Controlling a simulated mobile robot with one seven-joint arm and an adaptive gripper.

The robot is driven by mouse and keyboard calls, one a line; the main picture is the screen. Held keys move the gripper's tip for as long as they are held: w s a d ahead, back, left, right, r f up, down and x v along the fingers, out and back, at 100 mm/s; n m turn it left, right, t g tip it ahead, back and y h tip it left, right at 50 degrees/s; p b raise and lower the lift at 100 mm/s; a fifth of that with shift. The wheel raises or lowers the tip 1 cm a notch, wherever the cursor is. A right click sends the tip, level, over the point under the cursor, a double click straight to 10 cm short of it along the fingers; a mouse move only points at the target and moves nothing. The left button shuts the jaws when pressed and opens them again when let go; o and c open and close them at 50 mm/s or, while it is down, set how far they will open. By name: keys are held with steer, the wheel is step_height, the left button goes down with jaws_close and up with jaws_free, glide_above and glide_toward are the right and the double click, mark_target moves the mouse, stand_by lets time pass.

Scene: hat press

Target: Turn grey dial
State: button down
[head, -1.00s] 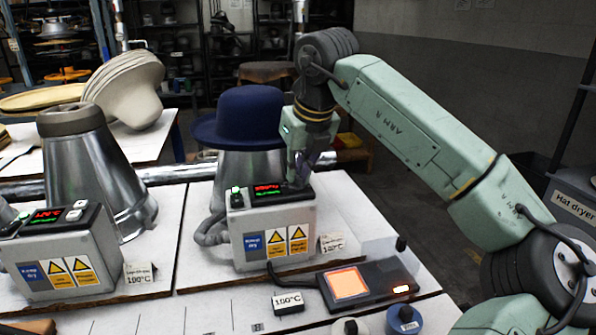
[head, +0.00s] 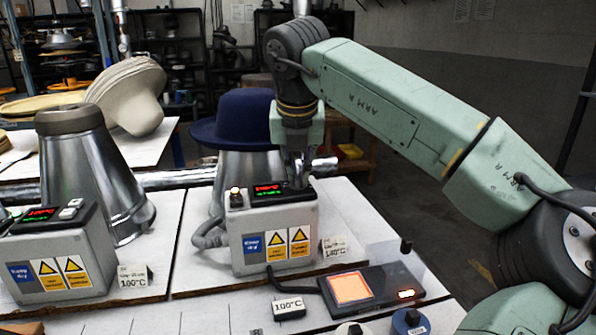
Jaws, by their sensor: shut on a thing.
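My gripper (head: 298,180) points down at the top right of the middle control box (head: 265,238). Its fingers are closed together there, beside the box's red and green display (head: 268,190). The grey dial is hidden by the fingers, so its shape and angle cannot be seen. The display's digits are too small to read surely.
A dark blue hat (head: 240,115) sits on a metal cone just behind the box. A similar control box (head: 55,255) stands at left. A glowing orange panel (head: 350,288) and blue (head: 409,320) and pale (head: 349,329) knobs lie in front.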

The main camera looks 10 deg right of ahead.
mark_target(298, 177)
steer(key=c, duration=1.7)
jaws_free()
steer(key=shift+f, duration=0.1)
step_height(298, 177, up, 10)
